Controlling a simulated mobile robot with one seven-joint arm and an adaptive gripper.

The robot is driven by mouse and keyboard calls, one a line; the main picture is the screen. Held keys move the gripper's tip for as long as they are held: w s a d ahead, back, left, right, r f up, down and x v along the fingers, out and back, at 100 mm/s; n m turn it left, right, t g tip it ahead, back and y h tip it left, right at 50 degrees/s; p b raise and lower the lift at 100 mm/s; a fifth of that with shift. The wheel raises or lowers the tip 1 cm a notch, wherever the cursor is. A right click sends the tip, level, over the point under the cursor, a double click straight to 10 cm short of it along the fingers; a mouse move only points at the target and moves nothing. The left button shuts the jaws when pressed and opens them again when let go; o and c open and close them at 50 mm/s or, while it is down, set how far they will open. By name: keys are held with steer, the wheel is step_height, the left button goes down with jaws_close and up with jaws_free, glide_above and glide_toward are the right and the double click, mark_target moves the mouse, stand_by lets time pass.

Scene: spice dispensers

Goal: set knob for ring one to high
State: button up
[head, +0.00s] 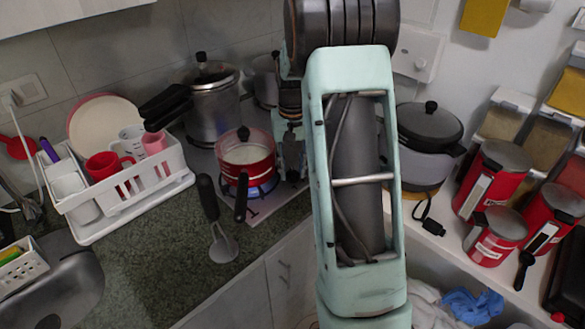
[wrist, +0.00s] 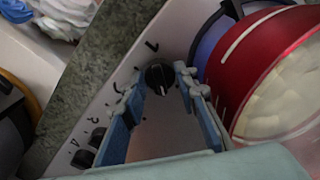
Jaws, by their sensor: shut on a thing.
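In the wrist view, a round black knob (wrist: 159,79) with a pale pointer mark sits on the light stove panel (wrist: 140,62), near a printed mark that looks like a 1. My gripper (wrist: 161,76) has its blue-grey fingers on either side of this knob, shut on it. The fingers partly cover the panel. In the head view, the stove (head: 262,203) stands behind my arm; the knobs are hidden there, and my fingertips cannot be made out. A red pot (head: 246,169) sits on a burner with a blue glow under it.
The red pot's rim (wrist: 243,112) is close right of my fingers.

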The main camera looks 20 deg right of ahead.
stand_by(0.5)
steer(key=o, duration=1.2)
